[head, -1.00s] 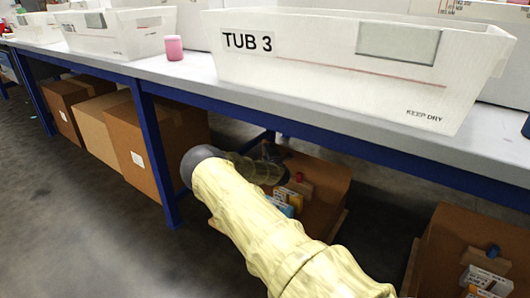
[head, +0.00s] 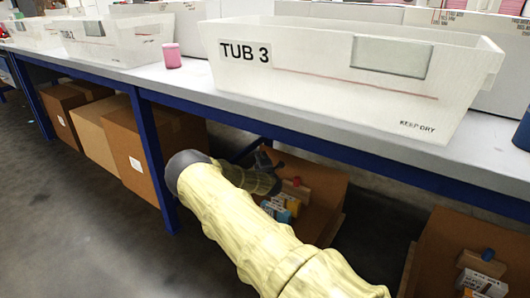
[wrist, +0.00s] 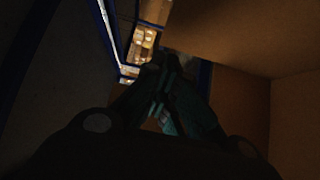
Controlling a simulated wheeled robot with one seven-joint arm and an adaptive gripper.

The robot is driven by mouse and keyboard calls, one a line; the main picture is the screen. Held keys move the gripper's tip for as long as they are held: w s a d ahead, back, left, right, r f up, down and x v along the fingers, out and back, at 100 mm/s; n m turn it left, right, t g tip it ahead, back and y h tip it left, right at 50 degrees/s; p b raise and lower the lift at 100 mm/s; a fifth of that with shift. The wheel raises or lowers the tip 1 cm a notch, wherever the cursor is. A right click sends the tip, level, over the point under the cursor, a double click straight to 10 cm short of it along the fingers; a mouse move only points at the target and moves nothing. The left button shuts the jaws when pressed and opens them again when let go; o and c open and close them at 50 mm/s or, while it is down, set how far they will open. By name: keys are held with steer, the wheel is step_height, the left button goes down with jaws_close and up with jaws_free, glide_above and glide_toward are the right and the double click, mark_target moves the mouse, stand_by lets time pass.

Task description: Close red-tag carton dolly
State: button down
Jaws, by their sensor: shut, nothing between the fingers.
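An open brown carton (head: 326,183) stands under the bench in the head view, with several small boxes and bottles in it. A second open carton (head: 440,258) with items stands at the lower right. I cannot make out a red tag on either; a small red spot shows among the first carton's contents. My arm reaches under the bench, and my gripper (head: 268,158) is small and dark near the first carton's far left side. In the dark wrist view my gripper (wrist: 163,82) has its fingers together, empty, beside brown cardboard walls (wrist: 238,100). Whether it touches them I cannot tell.
A blue bench leg (head: 154,165) stands just left of my arm, with the blue bench rail (head: 330,153) above it. Closed cartons (head: 130,150) stand to the left under the bench. Tub 3 (head: 330,85) and a pink cup (head: 171,55) are on top. Floor at lower left is clear.

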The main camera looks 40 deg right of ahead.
steer(key=p+v, duration=0.3)
steer(key=v, duration=0.7)
steer(key=shift+d+f+p, duration=0.15)
steer(key=shift+d+p, duration=0.05)
steer(key=shift+p, duration=0.15)
steer(key=shift+s, duration=0.1)
